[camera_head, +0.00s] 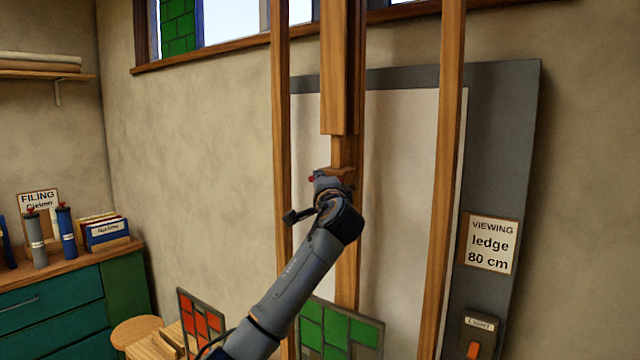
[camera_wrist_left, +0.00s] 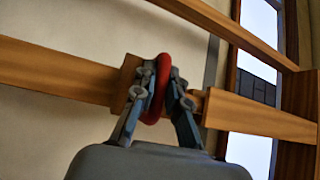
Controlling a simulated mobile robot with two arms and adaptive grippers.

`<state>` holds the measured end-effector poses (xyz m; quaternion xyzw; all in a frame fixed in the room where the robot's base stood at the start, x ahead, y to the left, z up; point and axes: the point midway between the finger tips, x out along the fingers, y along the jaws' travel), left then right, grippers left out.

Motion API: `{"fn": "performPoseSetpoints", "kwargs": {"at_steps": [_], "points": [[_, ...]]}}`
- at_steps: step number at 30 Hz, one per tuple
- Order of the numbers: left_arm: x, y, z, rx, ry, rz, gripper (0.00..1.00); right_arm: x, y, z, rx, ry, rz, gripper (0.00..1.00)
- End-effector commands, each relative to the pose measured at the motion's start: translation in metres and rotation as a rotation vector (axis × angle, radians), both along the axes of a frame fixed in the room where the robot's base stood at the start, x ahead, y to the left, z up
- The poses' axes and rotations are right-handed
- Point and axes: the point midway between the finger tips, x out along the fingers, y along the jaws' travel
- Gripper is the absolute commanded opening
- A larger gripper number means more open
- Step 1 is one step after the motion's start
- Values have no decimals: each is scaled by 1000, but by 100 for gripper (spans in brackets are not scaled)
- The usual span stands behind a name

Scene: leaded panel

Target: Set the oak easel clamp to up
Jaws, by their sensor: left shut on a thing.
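The oak easel (camera_head: 449,180) stands in front of a white panel, with two outer posts and a central mast (camera_head: 346,150). A wooden block with a red handle (camera_head: 311,179) sits on the mast, just below its thicker upper piece (camera_head: 335,70); this looks like the clamp. My left gripper (camera_head: 325,182) is at this block and hides much of it. In the left wrist view the handle is a red loop (camera_wrist_left: 164,62) between the fingers of my left gripper (camera_wrist_left: 160,85), which are shut on it. My right gripper is not in view.
Green (camera_head: 340,328) and red (camera_head: 200,322) leaded panels stand low, close to my left arm. A "VIEWING ledge 80 cm" sign (camera_head: 489,243) and a light switch (camera_head: 478,340) are at right. A teal cabinet (camera_head: 50,310) is at left.

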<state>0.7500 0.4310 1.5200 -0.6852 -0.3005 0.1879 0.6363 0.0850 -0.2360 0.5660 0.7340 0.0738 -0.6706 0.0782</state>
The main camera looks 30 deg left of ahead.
Motion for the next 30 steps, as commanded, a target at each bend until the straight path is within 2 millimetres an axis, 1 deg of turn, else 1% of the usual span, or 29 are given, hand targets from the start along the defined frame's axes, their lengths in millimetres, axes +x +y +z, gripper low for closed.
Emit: {"fn": "performPoseSetpoints", "kwargs": {"at_steps": [1,2,3,5,6,15,19,23,30], "points": [[-1,1,5,6,-9,0,0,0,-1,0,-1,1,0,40],[-1,1,5,6,-9,0,0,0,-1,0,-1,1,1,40],[-1,1,5,6,-9,0,19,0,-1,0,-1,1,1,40],[-1,1,5,6,-9,0,31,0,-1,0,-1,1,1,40],[-1,1,4,5,-7,0,36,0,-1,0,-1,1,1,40],[-1,-1,1,1,-3,-1,36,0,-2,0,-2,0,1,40],[-6,-6,0,2,-4,-3,36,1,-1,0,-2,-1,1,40],[-20,-18,-3,2,-4,-3,36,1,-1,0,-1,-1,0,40],[-56,-49,-9,1,-5,-4,36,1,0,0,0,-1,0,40]]}}
